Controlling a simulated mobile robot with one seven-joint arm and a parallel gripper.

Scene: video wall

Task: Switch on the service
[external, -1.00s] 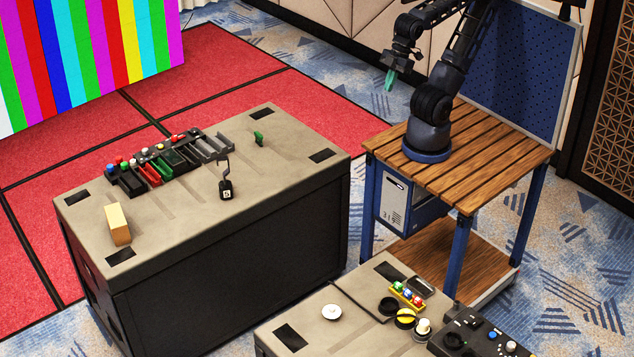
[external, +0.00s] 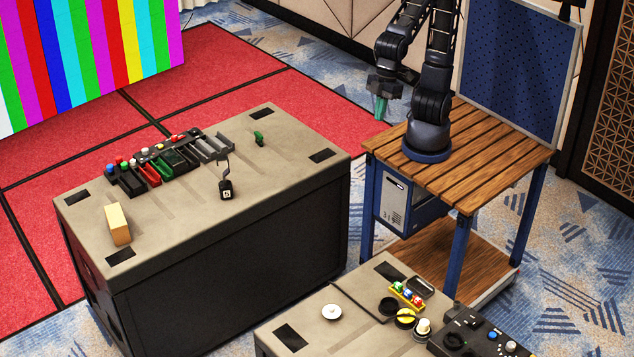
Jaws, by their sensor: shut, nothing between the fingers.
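My gripper (external: 380,109), with green fingers, hangs pointing down in the air just left of the slatted wooden table that carries my arm. It is shut and empty, apart from every control. No label reading "service" can be made out. Candidate controls on the long grey-topped case are a small green piece (external: 259,138) at the right, a black lever-like part on a marked base (external: 226,190) near the front edge, and a row of coloured buttons and slots (external: 165,160). A second case (external: 300,318) at the front carries a yellow and black round knob (external: 405,317).
The front case also holds a white disc (external: 331,312), a tray of small coloured pieces (external: 407,295) and a black control box (external: 480,335). A tan block (external: 118,224) stands on the long case's left end. A striped video wall (external: 80,60) is behind. Carpet separates table and cases.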

